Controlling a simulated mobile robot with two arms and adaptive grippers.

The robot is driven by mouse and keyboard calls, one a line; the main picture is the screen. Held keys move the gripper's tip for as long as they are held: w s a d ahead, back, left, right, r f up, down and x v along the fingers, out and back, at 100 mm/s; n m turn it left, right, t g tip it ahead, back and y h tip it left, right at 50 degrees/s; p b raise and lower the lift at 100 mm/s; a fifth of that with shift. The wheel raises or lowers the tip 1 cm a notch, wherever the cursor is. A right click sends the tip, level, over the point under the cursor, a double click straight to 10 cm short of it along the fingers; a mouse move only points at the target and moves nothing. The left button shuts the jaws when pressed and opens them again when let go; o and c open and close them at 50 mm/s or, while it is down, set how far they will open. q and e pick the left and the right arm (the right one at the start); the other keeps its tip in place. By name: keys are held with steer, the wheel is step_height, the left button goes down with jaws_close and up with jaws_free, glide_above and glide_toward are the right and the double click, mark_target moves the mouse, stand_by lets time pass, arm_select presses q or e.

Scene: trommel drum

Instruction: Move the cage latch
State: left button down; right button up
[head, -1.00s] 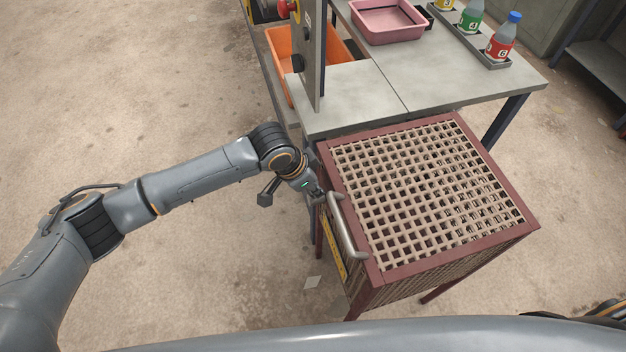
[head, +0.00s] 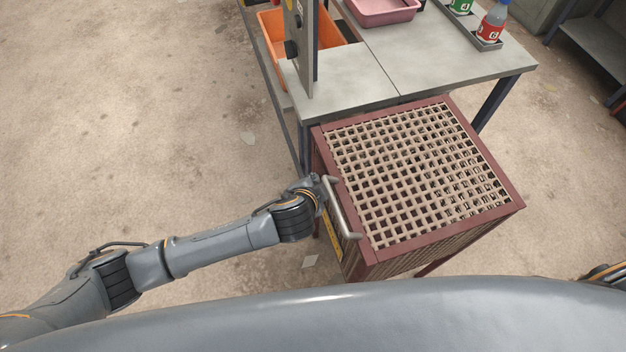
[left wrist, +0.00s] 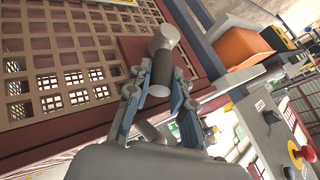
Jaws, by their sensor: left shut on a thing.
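The cage (head: 407,246) has a dark red frame and a tan lattice top. A grey bar handle (head: 342,210) runs along its left side. My left gripper (head: 318,186) is at the cage's left side, near the far end of that handle; its fingers are mostly hidden in the head view. In the left wrist view, my left gripper (left wrist: 157,98) is shut on the cage latch, a short bar with a grey rounded end (left wrist: 164,40) standing against the dark red frame. Part of the latch is hidden between the fingers. My right gripper is not in view.
A grey table (head: 440,62) adjoins the cage's far side, with a pink tray (head: 382,12) and bottles (head: 490,24). An upright grey panel (head: 301,50) and an orange bin (head: 272,38) stand at the back.

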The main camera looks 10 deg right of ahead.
arm_select(q)
steer(key=shift+s+f, duration=0.1)
stand_by(0.3)
steer(key=c, duration=1.2)
jaws_free()
steer(key=shift+o, duration=0.2)
steer(key=v, duration=1.2)
